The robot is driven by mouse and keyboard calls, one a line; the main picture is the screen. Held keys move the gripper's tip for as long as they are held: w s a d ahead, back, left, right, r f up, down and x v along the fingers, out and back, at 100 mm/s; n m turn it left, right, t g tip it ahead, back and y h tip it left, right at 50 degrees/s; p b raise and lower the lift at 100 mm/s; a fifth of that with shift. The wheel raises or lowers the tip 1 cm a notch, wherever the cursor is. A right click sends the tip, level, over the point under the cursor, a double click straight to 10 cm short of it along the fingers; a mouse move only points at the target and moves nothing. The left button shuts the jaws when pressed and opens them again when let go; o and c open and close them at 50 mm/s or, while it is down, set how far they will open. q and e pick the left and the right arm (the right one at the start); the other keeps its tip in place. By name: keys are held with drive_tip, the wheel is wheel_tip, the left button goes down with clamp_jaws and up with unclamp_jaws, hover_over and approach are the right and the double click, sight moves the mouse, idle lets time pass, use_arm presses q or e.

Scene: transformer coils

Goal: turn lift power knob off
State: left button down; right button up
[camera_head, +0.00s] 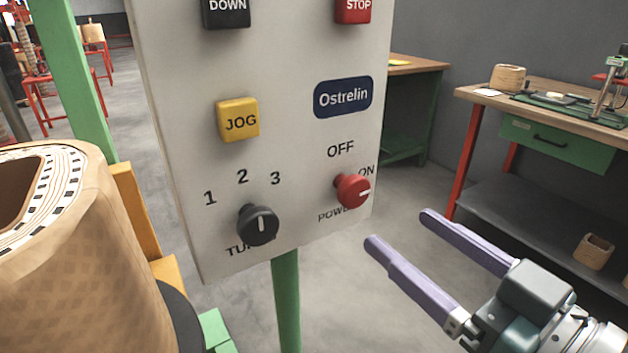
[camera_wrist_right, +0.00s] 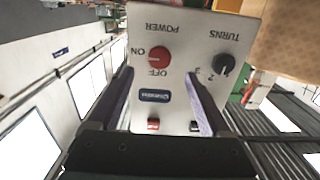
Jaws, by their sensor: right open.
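The red power knob (camera_head: 353,190) is on the lower right of a pale control panel (camera_head: 290,180) in the head view. Its white mark points right, towards the ON label; OFF is printed above it. In the right wrist view the red knob (camera_wrist_right: 159,57) and the panel (camera_wrist_right: 185,90) appear upside down. My right gripper (camera_head: 402,228) is open and empty, to the right of and below the knob, apart from it. In the right wrist view its two purple fingers (camera_wrist_right: 160,85) frame part of the panel. My left gripper is not in view.
A black turns knob (camera_head: 258,226) and a yellow JOG button (camera_head: 239,120) sit on the same panel. A large tan coil (camera_head: 70,240) stands at the left. A workbench (camera_head: 560,105) stands at the right. Open floor lies behind the panel.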

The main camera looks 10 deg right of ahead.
sight(358, 196)
drive_tip(key=x, duration=0.7)
drive_tip(key=shift+w+b, duration=0.25)
drive_tip(key=shift+b, duration=0.05)
clamp_jaws()
